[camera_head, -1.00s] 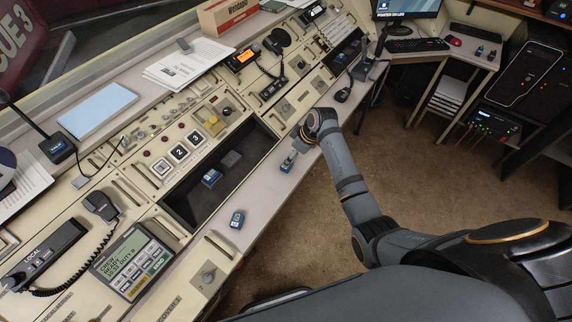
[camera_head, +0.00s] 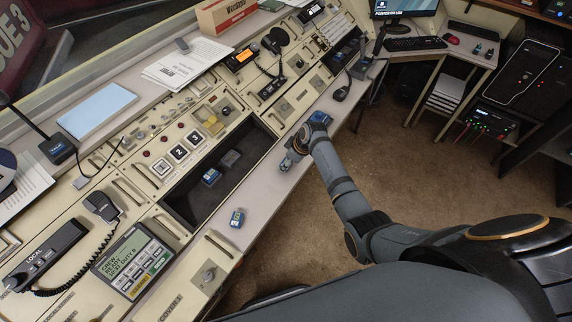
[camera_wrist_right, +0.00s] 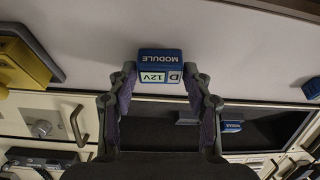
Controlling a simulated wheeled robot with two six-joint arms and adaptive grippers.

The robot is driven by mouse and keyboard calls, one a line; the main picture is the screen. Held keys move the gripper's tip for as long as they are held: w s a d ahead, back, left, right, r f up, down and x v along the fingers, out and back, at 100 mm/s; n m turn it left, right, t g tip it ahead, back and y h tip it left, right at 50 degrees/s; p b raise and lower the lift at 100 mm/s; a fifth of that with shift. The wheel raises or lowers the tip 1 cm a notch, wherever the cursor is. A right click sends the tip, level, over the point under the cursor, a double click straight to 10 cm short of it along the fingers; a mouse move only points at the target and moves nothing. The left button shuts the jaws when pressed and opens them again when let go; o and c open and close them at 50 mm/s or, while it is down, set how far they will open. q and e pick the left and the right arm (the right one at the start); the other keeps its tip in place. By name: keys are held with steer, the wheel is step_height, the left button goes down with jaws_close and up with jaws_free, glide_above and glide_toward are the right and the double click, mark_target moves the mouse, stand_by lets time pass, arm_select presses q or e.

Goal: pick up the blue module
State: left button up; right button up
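A blue module (camera_wrist_right: 160,62) marked "MODULE" and "D 12V" lies on the pale ledge in the right wrist view. My right gripper (camera_wrist_right: 160,80) reaches it, with one finger on each side of its near end. The fingers are spread and I see no clear grip. In the head view my right gripper (camera_head: 288,163) is low over the ledge and mostly hides this module. Another blue module (camera_head: 237,219) lies on the ledge to the left. A third (camera_head: 211,177) and a darker one (camera_head: 230,158) sit in the recessed tray. My left gripper is not in view.
The dark tray (camera_head: 180,207) is sunk into the console beside the pale ledge (camera_head: 262,200).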

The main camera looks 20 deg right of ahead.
steer(key=c, duration=0.7)
steer(key=shift+r, duration=0.3)
step_height(320, 180, up, 3)
steer(key=shift+w+f, duration=0.1)
steer(key=s+r+b, duration=0.1)
steer(key=s+r, duration=0.8)
steer(key=s, duration=0.5)
steer(key=shift+a+r, duration=0.15)
steer(key=shift+r, duration=0.2)
